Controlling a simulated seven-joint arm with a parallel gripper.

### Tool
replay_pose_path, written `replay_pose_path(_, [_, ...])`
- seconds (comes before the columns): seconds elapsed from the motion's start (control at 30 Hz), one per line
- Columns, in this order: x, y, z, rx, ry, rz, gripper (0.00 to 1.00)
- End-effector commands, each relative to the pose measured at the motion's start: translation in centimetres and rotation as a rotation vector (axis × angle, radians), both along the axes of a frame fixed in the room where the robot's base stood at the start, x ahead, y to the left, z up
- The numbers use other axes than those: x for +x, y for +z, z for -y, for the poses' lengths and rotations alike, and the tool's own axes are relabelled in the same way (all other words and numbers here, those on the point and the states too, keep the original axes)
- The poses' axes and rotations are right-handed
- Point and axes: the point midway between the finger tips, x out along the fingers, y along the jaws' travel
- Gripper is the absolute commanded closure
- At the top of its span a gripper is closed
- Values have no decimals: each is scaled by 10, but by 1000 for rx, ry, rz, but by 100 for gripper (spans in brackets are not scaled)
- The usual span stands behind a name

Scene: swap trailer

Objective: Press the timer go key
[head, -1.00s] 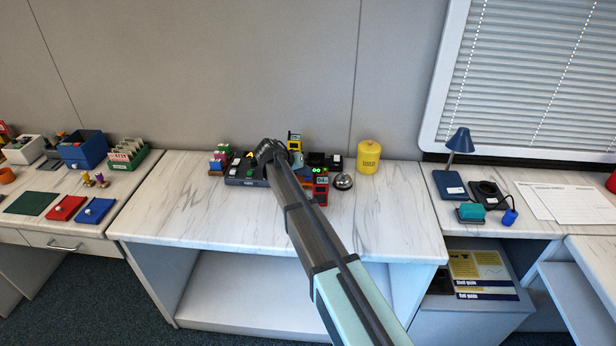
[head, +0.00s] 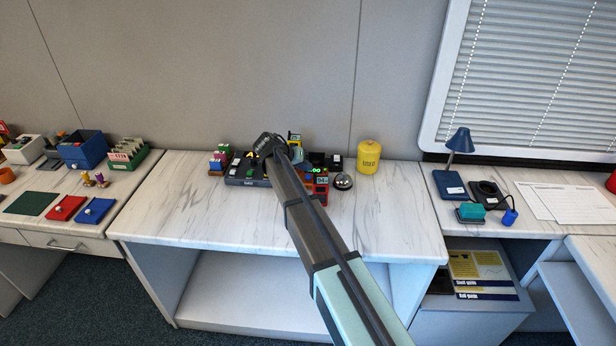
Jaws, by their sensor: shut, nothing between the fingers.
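A small dark unit with a lit green display (head: 317,170) stands in the cluster at the back of the middle counter, just right of my arm. It may be the timer; I cannot tell its keys apart at this size. A red device (head: 321,184) with a pale display sits just in front of it. A dark console (head: 245,170) with an amber lit display is left of my arm. My gripper (head: 270,146) is over the cluster, shut and empty. Its fingertips are hidden behind my wrist, so I cannot tell whether it touches anything.
A silver bell (head: 343,181) and a yellow canister (head: 368,157) stand right of the cluster. Colourful blocks (head: 219,159) stand at its left. The front of the counter (head: 190,215) is clear.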

Motion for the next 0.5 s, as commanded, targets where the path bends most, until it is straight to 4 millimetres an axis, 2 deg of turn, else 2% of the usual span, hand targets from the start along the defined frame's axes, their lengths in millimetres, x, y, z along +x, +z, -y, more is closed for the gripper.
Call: replay_pose_path(0.5, [0, 40, 0, 1, 0, 0, 100])
